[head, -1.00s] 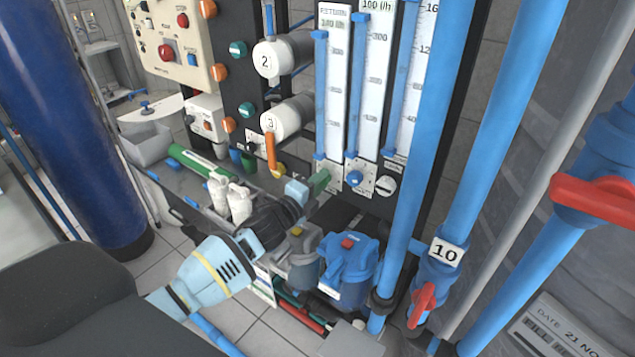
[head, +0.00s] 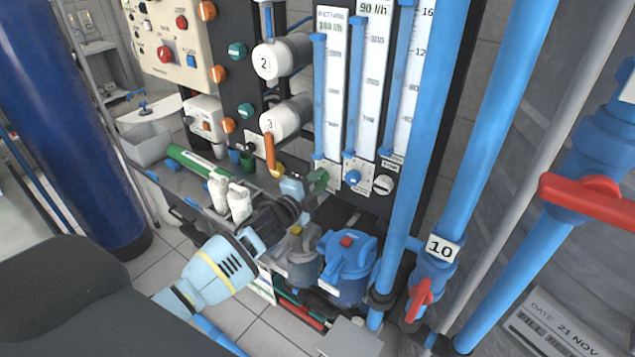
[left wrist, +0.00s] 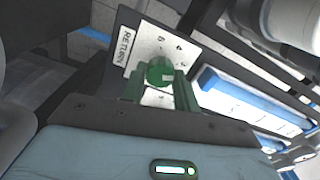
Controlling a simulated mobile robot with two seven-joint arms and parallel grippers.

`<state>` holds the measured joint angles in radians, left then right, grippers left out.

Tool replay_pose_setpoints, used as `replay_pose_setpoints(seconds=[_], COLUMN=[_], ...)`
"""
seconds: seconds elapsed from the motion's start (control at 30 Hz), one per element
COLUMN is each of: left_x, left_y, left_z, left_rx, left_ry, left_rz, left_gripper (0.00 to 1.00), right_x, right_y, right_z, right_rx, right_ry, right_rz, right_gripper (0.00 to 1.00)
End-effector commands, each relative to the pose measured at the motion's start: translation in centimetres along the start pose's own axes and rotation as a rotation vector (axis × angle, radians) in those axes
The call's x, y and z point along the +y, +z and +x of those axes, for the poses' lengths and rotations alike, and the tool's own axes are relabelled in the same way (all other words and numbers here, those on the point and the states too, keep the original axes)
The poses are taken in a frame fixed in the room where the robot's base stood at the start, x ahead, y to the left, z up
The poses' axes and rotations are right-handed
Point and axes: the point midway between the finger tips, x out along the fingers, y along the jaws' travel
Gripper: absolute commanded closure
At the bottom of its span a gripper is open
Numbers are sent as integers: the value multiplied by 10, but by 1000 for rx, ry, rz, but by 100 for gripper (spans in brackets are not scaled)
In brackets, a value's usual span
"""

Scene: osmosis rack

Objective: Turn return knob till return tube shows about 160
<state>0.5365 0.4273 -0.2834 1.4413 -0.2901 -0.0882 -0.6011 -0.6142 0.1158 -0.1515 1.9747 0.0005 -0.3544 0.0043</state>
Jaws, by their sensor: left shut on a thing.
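My left gripper (head: 316,182) reaches up to the rack panel below the flow tubes. In the left wrist view, its green fingers (left wrist: 160,90) are shut around the round green return knob (left wrist: 160,72). A white plate marked RETURN (left wrist: 150,48) with dial numbers lies behind the knob. In the head view the fingers hide most of the knob. The return tube (head: 331,95) stands above it, the leftmost of the flow tubes. Its label ends in l/h, but its number is too blurred to read surely. My right gripper is not in view.
A second tube (head: 371,80) reads 90 l/h, with a blue knob (head: 353,177) below. A white knob (head: 382,185) is to its right. Blue pipes (head: 430,120) rise close on the right. A blue pump (head: 346,265) stands below the gripper.

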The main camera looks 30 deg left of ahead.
Motion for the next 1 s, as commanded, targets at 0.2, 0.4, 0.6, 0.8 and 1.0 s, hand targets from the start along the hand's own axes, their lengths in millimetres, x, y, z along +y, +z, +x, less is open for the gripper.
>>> replay_pose_setpoints(seconds=[0.2, 0.4, 0.6, 0.8, 1.0], left_x=[0, 0, 1, 1, 1], left_y=[0, 0, 0, 0, 0], left_z=[0, 0, -3, -25, -54], left_rx=[0, 0, 0, 0, 0], left_ry=[1, 1, 1, 2, 2], left_rz=[1, 1, 2, 2, 2], left_gripper=[55, 48, 48, 48, 48], right_x=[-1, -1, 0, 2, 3], right_y=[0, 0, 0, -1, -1], right_z=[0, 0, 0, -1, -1], right_rx=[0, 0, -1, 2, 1], right_ry=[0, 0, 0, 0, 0], right_rz=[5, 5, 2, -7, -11], right_gripper=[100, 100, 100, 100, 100])
